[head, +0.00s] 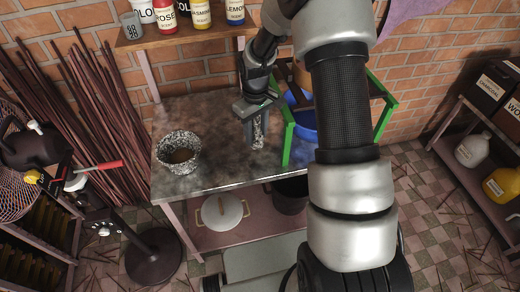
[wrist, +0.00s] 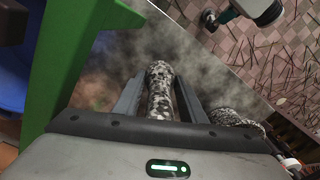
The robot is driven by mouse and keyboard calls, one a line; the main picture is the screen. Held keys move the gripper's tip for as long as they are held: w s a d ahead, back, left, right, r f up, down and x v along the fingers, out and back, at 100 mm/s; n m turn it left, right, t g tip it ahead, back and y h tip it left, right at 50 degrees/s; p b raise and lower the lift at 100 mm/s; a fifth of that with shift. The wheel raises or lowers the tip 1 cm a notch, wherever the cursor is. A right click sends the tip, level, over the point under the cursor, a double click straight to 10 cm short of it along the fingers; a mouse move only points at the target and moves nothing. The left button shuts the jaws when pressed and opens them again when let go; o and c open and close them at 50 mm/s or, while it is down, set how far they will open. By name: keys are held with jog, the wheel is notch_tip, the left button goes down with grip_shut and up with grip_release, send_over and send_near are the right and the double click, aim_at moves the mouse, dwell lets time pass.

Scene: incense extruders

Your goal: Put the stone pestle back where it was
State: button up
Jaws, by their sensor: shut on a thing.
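The stone pestle, speckled grey and black, is held between the fingers of my gripper (head: 254,112); it shows in the head view (head: 258,132) hanging down over the table. In the wrist view the pestle (wrist: 160,92) stands between the two fingers of my gripper (wrist: 156,98). I cannot tell whether its lower end touches the tabletop. The speckled stone mortar (head: 178,152) sits on the left part of the table (head: 215,170), apart from the pestle, with brownish contents. Part of the mortar shows at the lower right of the wrist view (wrist: 232,118).
A green frame (head: 288,142) with a blue bucket (head: 305,122) stands close to the right of my gripper. A shelf (head: 185,33) with several bottles is at the back. The tabletop between mortar and pestle is clear.

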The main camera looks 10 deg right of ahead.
aim_at(256, 146)
jog(key=shift+f, duration=3.2)
jog(key=shift+f, duration=0.1)
jog(key=shift+f, duration=0.15)
jog(key=o, duration=1.1)
jog(key=shift+c, duration=0.2)
jog(key=shift+r, duration=0.2)
